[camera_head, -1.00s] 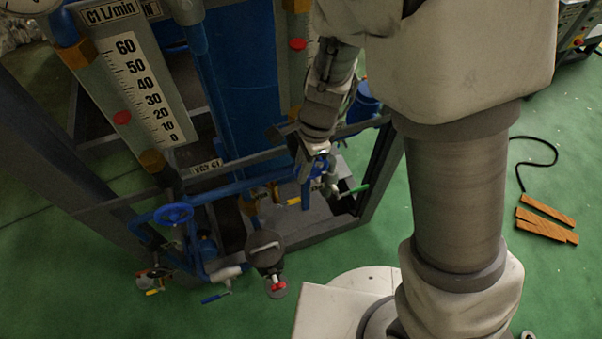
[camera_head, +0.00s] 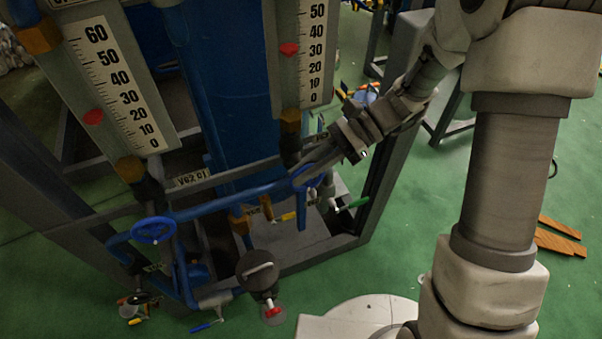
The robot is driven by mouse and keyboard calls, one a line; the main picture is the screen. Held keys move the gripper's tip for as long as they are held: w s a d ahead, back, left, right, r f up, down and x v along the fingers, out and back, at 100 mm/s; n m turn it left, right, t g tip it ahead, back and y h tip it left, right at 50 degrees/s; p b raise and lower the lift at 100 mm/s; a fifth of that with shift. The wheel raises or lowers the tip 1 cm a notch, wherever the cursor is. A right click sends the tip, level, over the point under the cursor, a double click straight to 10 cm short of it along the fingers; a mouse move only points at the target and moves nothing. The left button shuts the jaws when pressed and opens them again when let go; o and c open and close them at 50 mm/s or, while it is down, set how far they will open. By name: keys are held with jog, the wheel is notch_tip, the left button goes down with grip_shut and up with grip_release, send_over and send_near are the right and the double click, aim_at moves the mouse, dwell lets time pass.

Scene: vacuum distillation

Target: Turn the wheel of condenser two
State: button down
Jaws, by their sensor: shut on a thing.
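A blue hand wheel (camera_head: 303,179) sits on the blue pipe in front of the right-hand scale, seen at a steep angle and partly covered by my gripper. My gripper (camera_head: 309,167) reaches in from the upper right, with its fingers shut on the rim of this wheel. A second blue hand wheel (camera_head: 153,230) is on the left, on the pipe below the left scale, with nothing touching it. I cannot read a label for the wheel in my gripper.
The left scale (camera_head: 112,85) and right scale (camera_head: 302,55) carry red markers. A label plate (camera_head: 190,180) is on the crossbar. A yellow handle (camera_head: 287,216) and green handle (camera_head: 356,203) stick out below my gripper. The green floor is open in front.

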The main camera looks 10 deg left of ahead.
aim_at(317, 183)
jog(key=g+y, duration=0.1)
jog(key=y, duration=0.1)
jog(key=d+g+y, duration=0.1)
jog(key=w+g+y, duration=0.1)
jog(key=y, duration=0.1)
jog(key=shift+d+y+b, duration=0.15)
jog(key=shift+y+b, duration=0.15)
jog(key=shift+b, duration=0.05)
jog(key=g+y, duration=0.1)
jog(key=y, duration=0.1)
jog(key=g+y+b, duration=0.1)
jog(key=shift+w+d+f+g+y, duration=0.2)
jog(key=shift+d+f+g+y, duration=0.1)
jog(key=shift+d+y, duration=0.1)
jog(key=shift+w+d+f+g+y+b, duration=0.1)
jog(key=shift+g+y+b, duration=0.25)
jog(key=shift+y, duration=0.3)
jog(key=shift+d+f+g+y+b, duration=0.1)
jog(key=shift+g+y+b, duration=0.15)
jog(key=shift+g+y, duration=0.3)
jog(key=shift+y, duration=0.3)
jog(key=c, duration=0.9)
grip_release()
jog(key=shift+f, duration=0.1)
